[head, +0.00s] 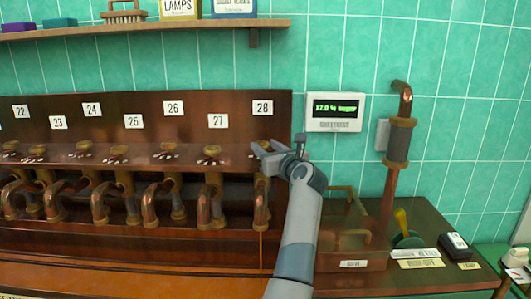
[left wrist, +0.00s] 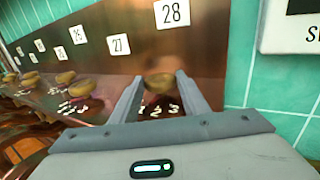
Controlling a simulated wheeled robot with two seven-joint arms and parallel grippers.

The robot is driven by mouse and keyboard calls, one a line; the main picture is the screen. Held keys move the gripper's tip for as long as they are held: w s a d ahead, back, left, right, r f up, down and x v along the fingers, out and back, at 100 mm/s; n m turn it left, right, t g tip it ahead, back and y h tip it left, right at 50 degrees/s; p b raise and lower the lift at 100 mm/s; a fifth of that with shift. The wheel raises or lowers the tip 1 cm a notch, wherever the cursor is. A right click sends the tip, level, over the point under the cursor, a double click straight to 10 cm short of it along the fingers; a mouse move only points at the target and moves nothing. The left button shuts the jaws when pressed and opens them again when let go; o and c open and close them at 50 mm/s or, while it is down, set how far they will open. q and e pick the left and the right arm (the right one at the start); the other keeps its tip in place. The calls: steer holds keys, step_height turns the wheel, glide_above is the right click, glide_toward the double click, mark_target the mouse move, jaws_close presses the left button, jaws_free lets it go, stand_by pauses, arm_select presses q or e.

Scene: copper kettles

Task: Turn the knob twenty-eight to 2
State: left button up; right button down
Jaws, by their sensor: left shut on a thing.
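The label 28 (head: 262,108) is at the right end of the dark wooden panel. It also shows at the top of the left wrist view (left wrist: 172,12). Below it, knob twenty-eight (left wrist: 158,84) is a small brownish knob, with pale numbers (left wrist: 158,110) on the panel in front of it. My left gripper (head: 262,152) is shut on this knob, one finger on each side. In the head view the gripper hides most of the knob. The knob's setting cannot be told. My right gripper is not in view.
Similar knobs stand in a row to the left, the nearest under label 27 (head: 218,120). Curved copper spouts (head: 206,205) hang below. A small display (head: 334,111) is on the tiled wall at right. A copper pipe (head: 394,155) rises beside my arm. A shelf (head: 150,27) runs above.

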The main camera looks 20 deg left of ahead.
arm_select(q)
steer(key=shift+f, duration=0.15)
steer(key=o, duration=1.1)
steer(key=shift+c, duration=0.2)
